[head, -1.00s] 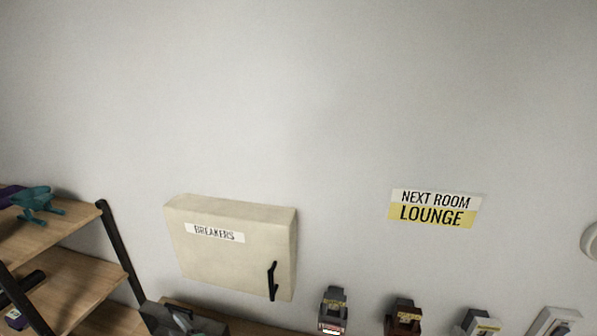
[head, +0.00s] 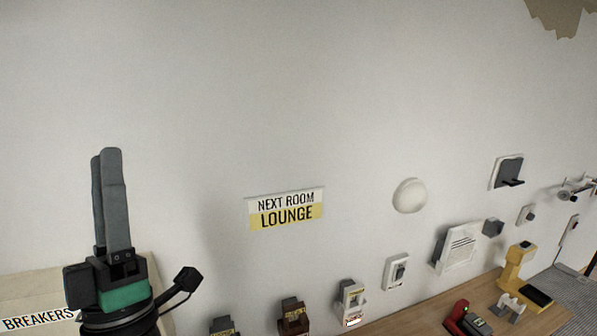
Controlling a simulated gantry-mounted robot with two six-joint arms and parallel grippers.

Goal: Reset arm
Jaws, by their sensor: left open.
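My left gripper (head: 110,200) is at the lower left of the head view, pointing up, with two dark grey fingers on a black and green wrist. Seen nearly edge-on, its fingers overlap in the picture; they are open, with nothing visible between them. It stands in front of the cream breaker box (head: 30,287) and covers much of it. My right gripper is not in view.
The yellow and white lounge sign (head: 286,208) is on the wall, right of the gripper. A round white dome (head: 409,195), a vent (head: 458,248) and switches are further right. A wooden surface (head: 425,318) at lower right holds a yellow device (head: 515,268).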

